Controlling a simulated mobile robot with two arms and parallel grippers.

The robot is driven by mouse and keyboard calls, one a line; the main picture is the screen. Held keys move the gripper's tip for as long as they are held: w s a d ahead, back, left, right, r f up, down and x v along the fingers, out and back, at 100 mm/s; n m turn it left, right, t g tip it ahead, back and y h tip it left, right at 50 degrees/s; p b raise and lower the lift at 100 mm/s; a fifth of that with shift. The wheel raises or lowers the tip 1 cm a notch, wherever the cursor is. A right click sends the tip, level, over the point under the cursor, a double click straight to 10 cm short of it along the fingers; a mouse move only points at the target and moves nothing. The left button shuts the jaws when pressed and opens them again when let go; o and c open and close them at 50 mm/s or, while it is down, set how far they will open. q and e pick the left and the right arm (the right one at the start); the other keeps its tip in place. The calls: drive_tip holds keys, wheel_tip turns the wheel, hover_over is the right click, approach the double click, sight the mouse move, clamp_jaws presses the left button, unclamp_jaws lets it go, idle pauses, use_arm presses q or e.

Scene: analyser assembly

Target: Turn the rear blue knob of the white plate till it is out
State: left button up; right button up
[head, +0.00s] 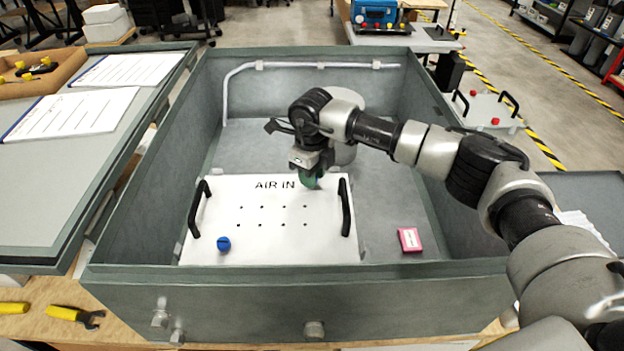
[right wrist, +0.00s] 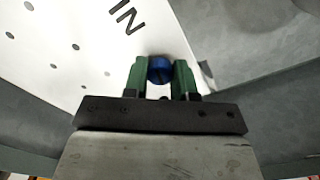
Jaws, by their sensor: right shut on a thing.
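The white plate (head: 270,240) marked AIR IN lies on the floor of the grey open box, with a black handle on each side. My right gripper (head: 312,180) is at the plate's rear right, by the lettering. In the right wrist view its green fingers (right wrist: 160,78) are shut on the rear blue knob (right wrist: 160,66), one finger on each side. The gripper hides this knob in the head view. A second blue knob (head: 223,244) sits at the plate's front left, untouched. My left gripper is in neither view.
The grey box walls (head: 290,282) stand around the plate. A pink block (head: 409,240) lies on the box floor to the right of the plate. A white cylinder (head: 345,130) stands behind my gripper, and a white pipe (head: 300,65) runs along the rear wall.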

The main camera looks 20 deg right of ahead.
drive_tip(key=shift+f+n+b, duration=0.2)
drive_tip(key=shift+n+b, duration=0.55)
drive_tip(key=shift+n, duration=0.25)
drive_tip(key=shift+r+n, duration=0.2)
drive_tip(key=shift+n, duration=0.2)
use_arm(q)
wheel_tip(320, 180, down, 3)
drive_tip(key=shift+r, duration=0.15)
use_arm(e)
drive_tip(key=o, duration=0.9)
drive_tip(key=shift+o, duration=0.2)
use_arm(q)
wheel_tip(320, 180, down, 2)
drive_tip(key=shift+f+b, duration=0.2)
drive_tip(key=shift+b, duration=1.05)
use_arm(e)
wheel_tip(320, 180, up, 11)
